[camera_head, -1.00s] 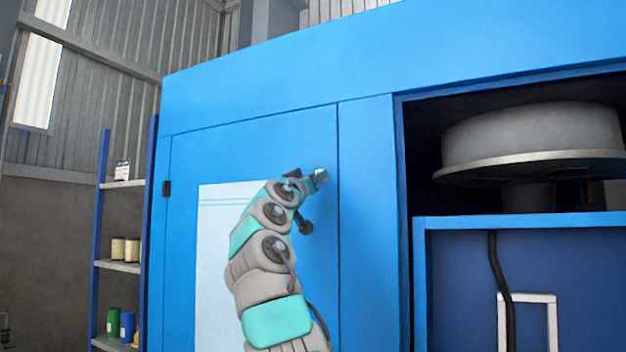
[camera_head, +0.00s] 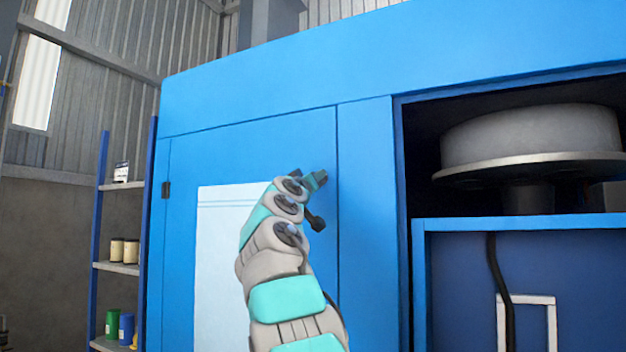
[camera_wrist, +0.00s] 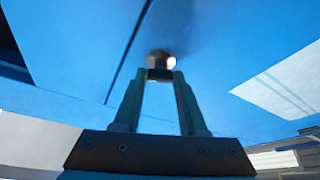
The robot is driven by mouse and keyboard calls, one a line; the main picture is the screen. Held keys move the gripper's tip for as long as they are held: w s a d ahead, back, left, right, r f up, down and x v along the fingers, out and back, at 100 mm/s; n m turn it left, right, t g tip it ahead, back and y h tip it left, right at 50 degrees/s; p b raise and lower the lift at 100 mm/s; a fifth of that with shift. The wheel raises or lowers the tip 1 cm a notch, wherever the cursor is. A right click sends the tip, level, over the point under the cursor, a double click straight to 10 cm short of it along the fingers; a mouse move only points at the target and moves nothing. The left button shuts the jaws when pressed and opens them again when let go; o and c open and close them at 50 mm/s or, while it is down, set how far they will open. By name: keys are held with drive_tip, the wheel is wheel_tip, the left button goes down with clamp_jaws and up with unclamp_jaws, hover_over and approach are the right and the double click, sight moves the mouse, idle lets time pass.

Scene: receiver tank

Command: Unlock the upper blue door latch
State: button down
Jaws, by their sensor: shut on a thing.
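The blue door (camera_head: 240,150) of the large blue cabinet is shut flush in its frame. In the wrist view the upper latch (camera_wrist: 160,59) is a small round metal knob with a dark base on the blue door, near the door's edge seam. My gripper (camera_wrist: 161,76) is shut on this latch, one fingertip on each side of it. In the head view my gripper (camera_head: 320,178) is at the upper right of the door, close to the seam, and it hides the latch there.
A pale panel (camera_head: 222,270) is on the door behind my arm. A black hinge (camera_head: 166,190) is at the door's left edge. To the right is an open bay with a grey round drum (camera_head: 530,138). Shelves with cans (camera_head: 118,250) stand at the left.

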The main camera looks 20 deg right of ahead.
drive_tip(key=shift+s+d+r+n+g+y+p, duration=0.15)
drive_tip(key=shift+n+y+p, duration=0.85)
drive_tip(key=shift+n+p, duration=1.2)
drive_tip(key=shift+a+r+n+g+y+p, duration=0.15)
drive_tip(key=shift+n+y+p, duration=1.05)
drive_tip(key=shift+n, duration=1.65)
drive_tip(key=shift+s+d+r+n+y+p, duration=0.15)
drive_tip(key=shift+n+y+p, duration=0.65)
drive_tip(key=shift+n+p, duration=1.45)
drive_tip(key=shift+w+n+b, duration=0.1)
drive_tip(key=shift+n+b, duration=0.2)
drive_tip(key=shift+n, duration=0.2)
drive_tip(key=shift+c, duration=2.3)
unclamp_jaws()
drive_tip(key=b+v, duration=0.1)
drive_tip(key=v, duration=0.6)
drive_tip(key=shift+s+a+b, duration=0.25)
drive_tip(key=shift+s+b, duration=0.05)
drive_tip(key=shift+s, duration=0.05)
